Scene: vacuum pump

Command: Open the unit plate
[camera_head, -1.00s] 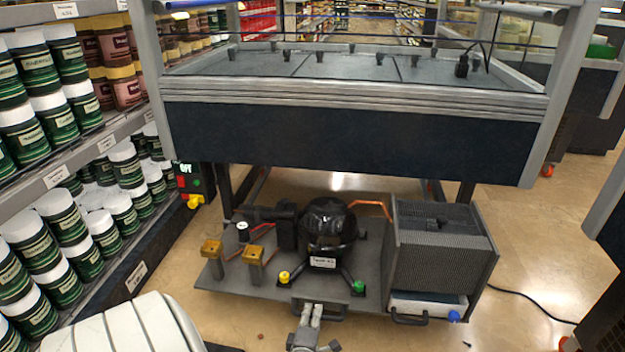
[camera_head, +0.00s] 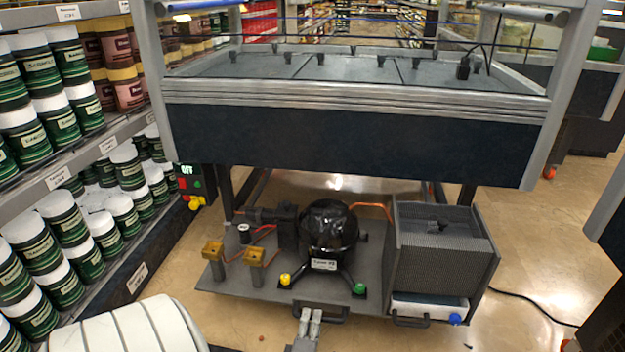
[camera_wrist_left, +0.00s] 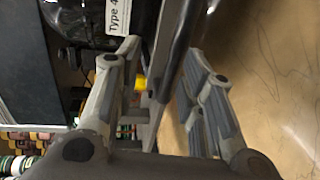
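The unit plate (camera_head: 232,278) is a grey slab on the floor under the display cabinet. It carries a black round compressor (camera_head: 328,228) and a grey finned box (camera_head: 440,262). A dark handle (camera_head: 334,318) sits at the middle of its front edge, and a second handle (camera_head: 410,321) sits further right. My left gripper (camera_head: 311,313) is at the middle handle, pointing at the plate. In the left wrist view its fingers (camera_wrist_left: 158,55) are apart, with a dark bar (camera_wrist_left: 177,50) running between them. Contact with the bar cannot be told. My right gripper is not in view.
The cabinet (camera_head: 350,145) overhangs the plate. A shelf with several jars (camera_head: 40,245) lines the left, with a red and green switch box (camera_head: 190,182) at its end. A black cable (camera_head: 530,305) lies on the floor at right. The floor before the plate is mostly clear.

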